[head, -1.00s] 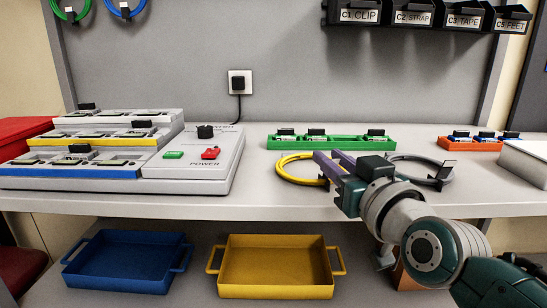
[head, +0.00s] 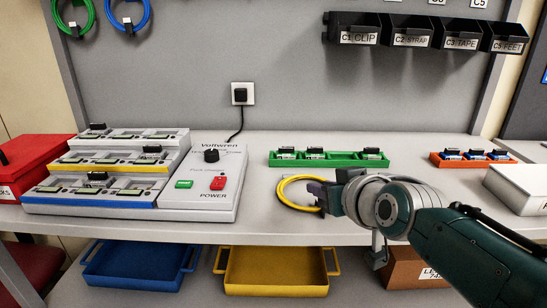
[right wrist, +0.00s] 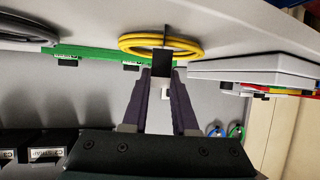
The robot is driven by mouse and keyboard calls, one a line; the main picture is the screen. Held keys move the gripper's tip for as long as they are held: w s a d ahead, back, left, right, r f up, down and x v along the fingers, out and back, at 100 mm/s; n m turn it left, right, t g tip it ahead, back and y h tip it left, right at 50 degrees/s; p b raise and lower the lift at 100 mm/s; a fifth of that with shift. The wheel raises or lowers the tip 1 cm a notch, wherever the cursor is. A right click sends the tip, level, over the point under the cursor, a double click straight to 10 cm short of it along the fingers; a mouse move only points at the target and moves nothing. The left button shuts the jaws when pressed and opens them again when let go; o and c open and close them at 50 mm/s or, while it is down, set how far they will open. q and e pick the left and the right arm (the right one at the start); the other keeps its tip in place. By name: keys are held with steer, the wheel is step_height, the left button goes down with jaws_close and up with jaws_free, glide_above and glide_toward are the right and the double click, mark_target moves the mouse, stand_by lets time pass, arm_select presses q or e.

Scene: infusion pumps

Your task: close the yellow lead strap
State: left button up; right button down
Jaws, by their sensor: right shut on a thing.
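My right gripper (head: 317,192) reaches the coil's right side from the right. In the right wrist view my right gripper (right wrist: 162,74) has its purple fingers drawn together at the strap, shut on it. The fingertips hide part of the strap, so I cannot tell whether its loop is closed. My left gripper is out of view.
A green tray (head: 329,161) stands behind the coil. The Voltwren power unit (head: 208,180) and pump rack (head: 107,165) stand at left. A grey coil (right wrist: 28,36) shows in the right wrist view. An orange tray (head: 473,162) and white box (head: 517,184) stand at right.

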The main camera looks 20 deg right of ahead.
steer(key=shift+w+g+p, duration=0.3)
steer(key=shift+g+p, duration=0.25)
steer(key=shift+g, duration=0.35)
steer(key=shift+f, duration=0.1)
steer(key=c, duration=0.7)
jaws_free()
steer(key=shift+s+r+p, duration=0.2)
steer(key=shift+r+p, duration=0.1)
steer(key=shift+p, duration=0.1)
steer(key=shift+p+v, duration=2.5)
steer(key=shift+v, duration=2.15)
